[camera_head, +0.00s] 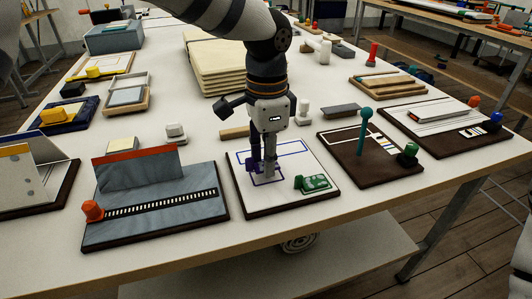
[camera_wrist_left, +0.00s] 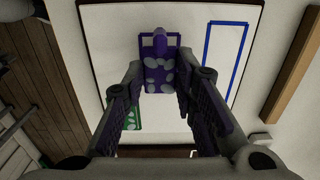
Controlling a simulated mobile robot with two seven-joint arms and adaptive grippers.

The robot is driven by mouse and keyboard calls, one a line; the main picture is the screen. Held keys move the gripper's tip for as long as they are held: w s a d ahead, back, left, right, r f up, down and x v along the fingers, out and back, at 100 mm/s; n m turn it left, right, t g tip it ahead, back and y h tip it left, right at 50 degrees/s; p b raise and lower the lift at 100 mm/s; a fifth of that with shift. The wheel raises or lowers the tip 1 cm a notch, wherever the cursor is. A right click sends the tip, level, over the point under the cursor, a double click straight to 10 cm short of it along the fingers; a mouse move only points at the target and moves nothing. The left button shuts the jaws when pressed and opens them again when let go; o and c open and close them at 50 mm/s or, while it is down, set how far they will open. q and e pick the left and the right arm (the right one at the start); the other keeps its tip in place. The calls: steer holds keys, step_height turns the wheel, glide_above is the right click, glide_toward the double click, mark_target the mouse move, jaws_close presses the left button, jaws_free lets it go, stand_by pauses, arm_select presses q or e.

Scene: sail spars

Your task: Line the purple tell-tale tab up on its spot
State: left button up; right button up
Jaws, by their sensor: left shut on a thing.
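The purple tab (camera_wrist_left: 158,76), dotted with grey spots and topped by a purple knob, sits between the fingers of my left gripper (camera_head: 262,172). The gripper is shut on it, low over a white board (camera_head: 293,200) on a dark base. In the left wrist view, a purple outline (camera_wrist_left: 145,42) shows around the tab's knob end, and the tab's spotted body extends past it toward the gripper. The tab overlaps the outline without filling it. I cannot tell whether the tab touches the board. My right gripper is not in view.
A green tab (camera_head: 315,183) lies on the same board, close to the right of the gripper. A longer blue outline (camera_wrist_left: 226,60) is empty. A grey panel board (camera_head: 160,220) stands left, and a dark board with a teal post (camera_head: 366,132) stands right. A wooden strip (camera_head: 235,132) lies behind.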

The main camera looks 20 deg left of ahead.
arm_select(q)
steer(key=shift+f, duration=1.05)
stand_by(0.4)
steer(key=o, duration=1)
steer(key=shift+o, duration=0.2)
steer(key=shift+c, duration=0.9)
step_height(320, 180, up, 7)
steer(key=shift+r, duration=0.1)
